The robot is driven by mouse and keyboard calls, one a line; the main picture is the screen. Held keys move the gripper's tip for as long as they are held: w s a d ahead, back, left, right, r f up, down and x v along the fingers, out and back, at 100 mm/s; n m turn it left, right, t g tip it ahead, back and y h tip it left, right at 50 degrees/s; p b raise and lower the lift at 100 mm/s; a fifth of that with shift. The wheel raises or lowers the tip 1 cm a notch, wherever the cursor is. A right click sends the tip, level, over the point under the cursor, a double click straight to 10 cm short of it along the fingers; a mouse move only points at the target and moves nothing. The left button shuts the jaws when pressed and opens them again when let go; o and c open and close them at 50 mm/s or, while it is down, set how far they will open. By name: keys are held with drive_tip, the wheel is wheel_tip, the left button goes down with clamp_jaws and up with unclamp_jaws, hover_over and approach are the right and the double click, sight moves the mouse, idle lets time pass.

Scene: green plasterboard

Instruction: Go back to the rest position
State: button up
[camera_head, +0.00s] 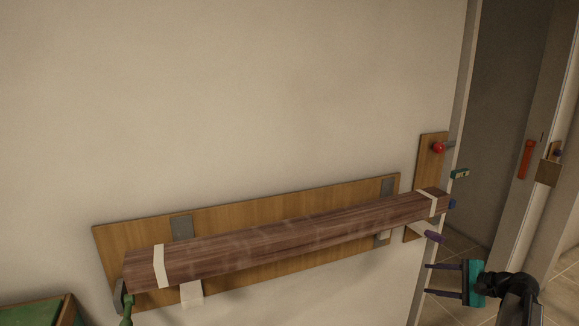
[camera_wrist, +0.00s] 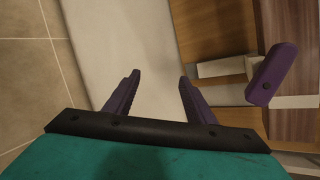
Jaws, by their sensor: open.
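My gripper (camera_head: 443,281) is at the lower right of the head view, with a teal body and two dark purple fingers pointing left. The fingers are apart with nothing between them. In the wrist view my gripper (camera_wrist: 155,100) also shows open and empty, with pale wall and floor tiles behind it. A purple handle-like piece (camera_wrist: 272,75) is to the right of the fingers and apart from them. The purple piece (camera_head: 434,237) also shows in the head view, above my gripper near the right end of the wooden beam.
A long brown wooden beam (camera_head: 280,239) with white bands runs along a wall-mounted board (camera_head: 290,203). A small board with a red knob (camera_head: 438,147) is by the wall's edge. A doorway (camera_head: 500,130) opens at right. A green-topped box (camera_head: 35,313) is at lower left.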

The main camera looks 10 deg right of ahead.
drive_tip(key=s+a+f+n+g, duration=0.2)
drive_tip(key=s+a+f+g, duration=0.1)
drive_tip(key=a+f, duration=0.65)
drive_tip(key=s+a+f+n+g, duration=0.2)
drive_tip(key=a+f+n+g, duration=0.1)
drive_tip(key=a+f, duration=0.65)
drive_tip(key=s+a+f+n+g, duration=0.2)
drive_tip(key=s+a+f+g, duration=0.1)
drive_tip(key=a+f, duration=0.7)
drive_tip(key=s+a+f+n+g+h, duration=0.2)
drive_tip(key=s+f, duration=0.3)
drive_tip(key=s, duration=0.3)
drive_tip(key=s+a+f+n+g+h, duration=0.2)
drive_tip(key=s+a+f+n, duration=0.3)
drive_tip(key=s, duration=0.4)
drive_tip(key=s+a+f+n+g+h, duration=0.2)
drive_tip(key=s+f, duration=0.4)
drive_tip(key=s, duration=0.3)
drive_tip(key=shift+s+a+f+n+g, duration=0.25)
drive_tip(key=shift+a+n+g, duration=0.4)
drive_tip(key=shift+n, duration=0.25)
drive_tip(key=shift+c, duration=0.3)
drive_tip(key=c, duration=0.4)
